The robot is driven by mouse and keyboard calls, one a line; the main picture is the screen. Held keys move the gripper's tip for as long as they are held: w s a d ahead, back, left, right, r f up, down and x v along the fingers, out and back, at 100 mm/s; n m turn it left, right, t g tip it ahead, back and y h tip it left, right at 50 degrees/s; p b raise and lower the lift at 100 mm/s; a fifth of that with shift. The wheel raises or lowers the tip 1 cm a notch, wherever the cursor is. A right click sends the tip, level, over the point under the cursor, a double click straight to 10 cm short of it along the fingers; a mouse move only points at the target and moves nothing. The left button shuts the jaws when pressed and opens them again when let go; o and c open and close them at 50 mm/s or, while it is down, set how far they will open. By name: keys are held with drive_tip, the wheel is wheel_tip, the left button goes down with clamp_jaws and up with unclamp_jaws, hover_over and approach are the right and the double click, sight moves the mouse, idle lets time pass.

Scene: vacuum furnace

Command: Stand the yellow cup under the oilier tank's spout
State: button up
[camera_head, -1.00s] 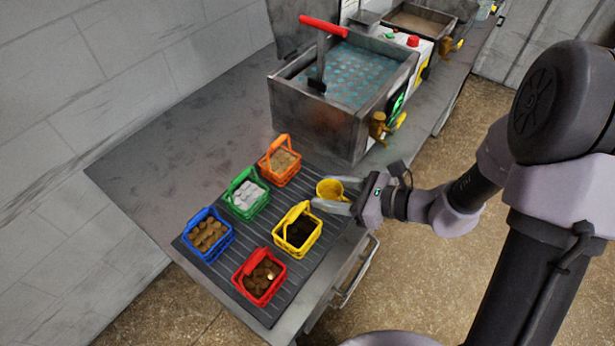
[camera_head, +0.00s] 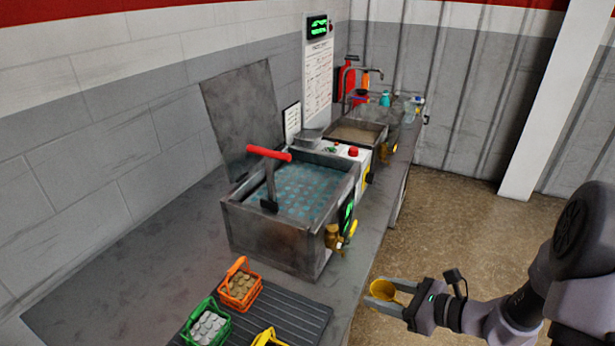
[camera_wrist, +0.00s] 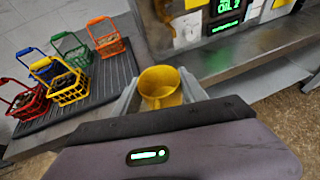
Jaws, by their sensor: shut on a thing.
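My gripper (camera_head: 380,293) is shut on the yellow cup (camera_head: 385,290), its fingers on either side. The cup also shows between the fingers in the wrist view (camera_wrist: 160,88), upright and open at the top. In the head view it appears beyond the bench's front edge, right of and below the near tank. The near tank (camera_head: 268,240) holds a bluish liquid and has a brass spout (camera_head: 333,238) with a yellow handle. The far tank (camera_head: 356,133) holds brownish contents and has a brass spout (camera_head: 385,153). I cannot tell which is oilier.
Orange (camera_head: 240,285), green (camera_head: 207,325) and yellow (camera_head: 268,338) baskets stand on a ribbed dark mat (camera_head: 300,318). Red (camera_wrist: 28,102) and blue (camera_wrist: 45,70) baskets show in the wrist view. A red-handled tool (camera_head: 268,175) rests in the near tank.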

drive_tip(key=a+r+n+g+y+p, duration=0.1)
drive_tip(key=a+r+n+g+p, duration=0.15)
drive_tip(key=a, duration=0.75)
wheel_tip(320, 180, up, 2)
drive_tip(key=n+g+y, duration=0.1)
drive_tip(key=n+g, duration=0.1)
hover_over(294, 320)
wheel_tip(294, 320, down, 9)
drive_tip(key=b, duration=0.4)
drive_tip(key=shift+r, duration=0.15)
drive_tip(key=shift+s, duration=0.1)
drive_tip(key=o, duration=1.1)
drive_tip(key=shift+f, duration=0.2)
drive_tip(key=o, duration=0.4)
drive_tip(key=shift+o, duration=0.2)
drive_tip(key=shift+r, duration=0.1)
